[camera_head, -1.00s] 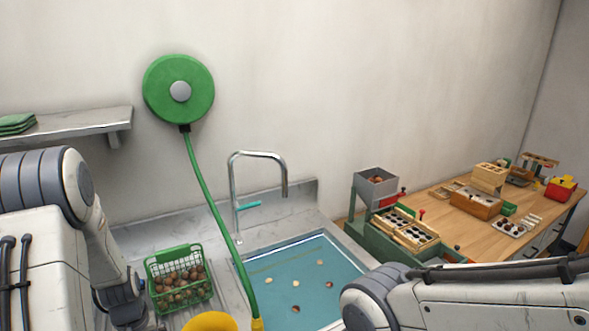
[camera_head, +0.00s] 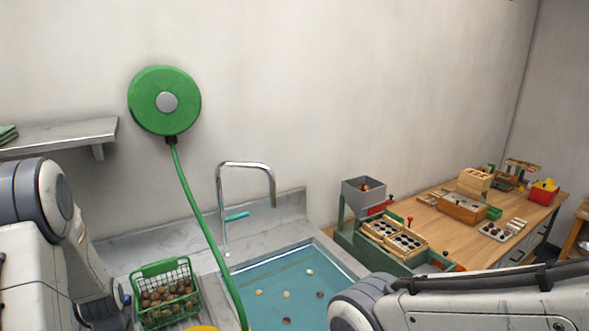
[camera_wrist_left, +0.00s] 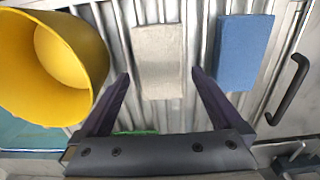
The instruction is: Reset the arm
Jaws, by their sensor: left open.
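My left arm (camera_head: 75,240) comes in at the left edge of the head view and reaches down beside the basket; its gripper is out of that frame. In the left wrist view my left gripper (camera_wrist_left: 160,73) is open with nothing between its fingers. Beyond the fingertips a beige block (camera_wrist_left: 158,50) and a blue block (camera_wrist_left: 243,50) lie on a ribbed metal surface. A yellow bucket (camera_wrist_left: 25,75) stands to the left of the fingers. My right arm (camera_head: 460,300) crosses the lower right of the head view; its gripper is not seen.
A green basket of chestnuts (camera_head: 140,308) stands left of the water-filled sink (camera_head: 265,275). A faucet (camera_head: 220,200) rises behind the sink. A green hose (camera_head: 195,210) hangs from a wall reel (camera_head: 140,100). A wooden workbench (camera_head: 480,245) with trays is at right.

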